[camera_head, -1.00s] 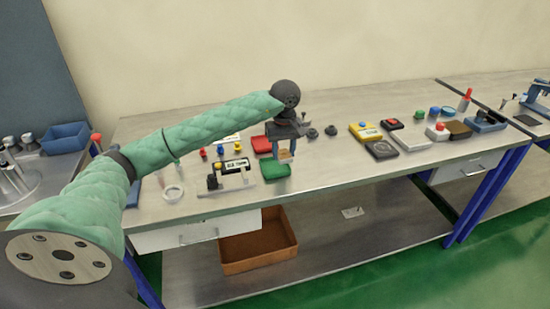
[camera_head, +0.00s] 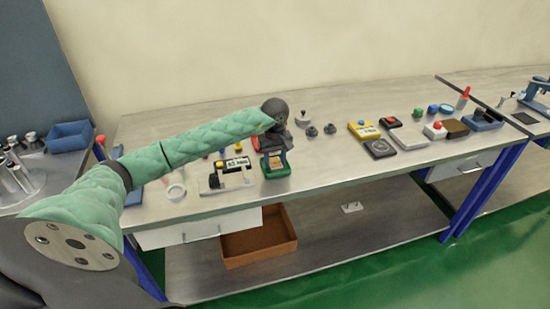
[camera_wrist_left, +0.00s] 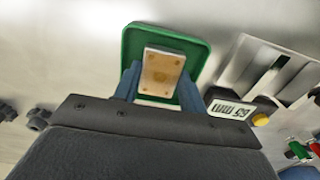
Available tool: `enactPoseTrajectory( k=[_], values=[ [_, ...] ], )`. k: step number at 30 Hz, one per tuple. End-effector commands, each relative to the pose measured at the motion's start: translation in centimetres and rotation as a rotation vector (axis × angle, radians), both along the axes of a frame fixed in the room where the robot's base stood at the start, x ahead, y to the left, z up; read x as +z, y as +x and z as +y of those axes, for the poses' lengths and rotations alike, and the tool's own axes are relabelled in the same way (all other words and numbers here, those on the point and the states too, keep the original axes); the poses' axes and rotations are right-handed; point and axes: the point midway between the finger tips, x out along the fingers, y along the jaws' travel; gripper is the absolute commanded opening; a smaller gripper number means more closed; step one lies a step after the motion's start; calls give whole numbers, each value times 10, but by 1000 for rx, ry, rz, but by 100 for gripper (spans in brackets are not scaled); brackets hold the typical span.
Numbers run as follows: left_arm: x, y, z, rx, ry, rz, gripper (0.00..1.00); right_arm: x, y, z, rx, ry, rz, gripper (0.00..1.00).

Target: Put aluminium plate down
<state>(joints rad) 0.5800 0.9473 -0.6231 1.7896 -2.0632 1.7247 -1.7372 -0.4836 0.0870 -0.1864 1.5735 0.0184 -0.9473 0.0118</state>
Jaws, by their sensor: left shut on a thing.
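My left gripper (camera_head: 275,158) is over the green tray (camera_head: 277,174) near the front of the bench. In the left wrist view its blue fingers (camera_wrist_left: 160,88) are shut on a small pale plate with holes (camera_wrist_left: 162,72), taken as the aluminium plate. The plate lies within the outline of the green tray (camera_wrist_left: 198,52). I cannot tell whether it touches the tray floor. In the head view the plate is mostly hidden by the gripper. My right gripper is not in view.
A light fixture with a labelled dark block (camera_head: 228,179) stands just left of the green tray. A red tray is partly hidden behind my gripper.

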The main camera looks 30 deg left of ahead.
Motion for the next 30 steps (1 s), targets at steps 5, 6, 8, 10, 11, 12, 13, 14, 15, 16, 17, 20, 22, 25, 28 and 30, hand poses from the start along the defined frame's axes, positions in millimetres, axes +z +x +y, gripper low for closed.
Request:
enactPoseTrajectory(
  k=[5, 6, 8, 10, 11, 12, 13, 14, 15, 16, 17, 20, 22, 25, 28, 30],
  values=[
    [0, 0, 0, 0, 1, -1, 16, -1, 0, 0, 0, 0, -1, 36],
    [0, 0, 0, 0, 0, 0, 16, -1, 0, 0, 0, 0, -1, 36],
    [-1, 0, 0, 0, 0, 0, 16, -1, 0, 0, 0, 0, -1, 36],
    [-1, 0, 0, 0, 0, 0, 16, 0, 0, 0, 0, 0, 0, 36],
    [-2, 0, 0, 0, 0, 0, 16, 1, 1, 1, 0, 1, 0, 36],
    [-2, 0, 0, 0, 0, 0, 16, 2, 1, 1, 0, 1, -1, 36],
    [-2, 0, 0, 0, 0, 0, 16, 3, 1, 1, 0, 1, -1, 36],
    [-2, 0, 0, 0, 0, 0, 16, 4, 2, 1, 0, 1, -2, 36],
    [-3, 0, 0, 0, 0, 0, 16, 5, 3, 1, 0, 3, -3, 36],
    [-3, 0, 0, 0, 0, 0, 16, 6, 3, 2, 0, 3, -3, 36],
    [-3, 0, 0, 0, 0, 0, 16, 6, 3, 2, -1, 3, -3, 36],
    [-3, 0, 0, 0, 0, 0, 50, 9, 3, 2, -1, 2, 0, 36],
    [-3, 0, 0, 0, 0, 0, 50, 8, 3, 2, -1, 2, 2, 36],
    [-3, 0, 0, 0, 0, 0, 50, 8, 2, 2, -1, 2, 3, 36],
    [-3, 0, 0, 0, 0, 0, 50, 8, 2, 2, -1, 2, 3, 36],
    [-2, 0, 0, 0, 0, 0, 50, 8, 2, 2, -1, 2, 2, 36]
  ],
)
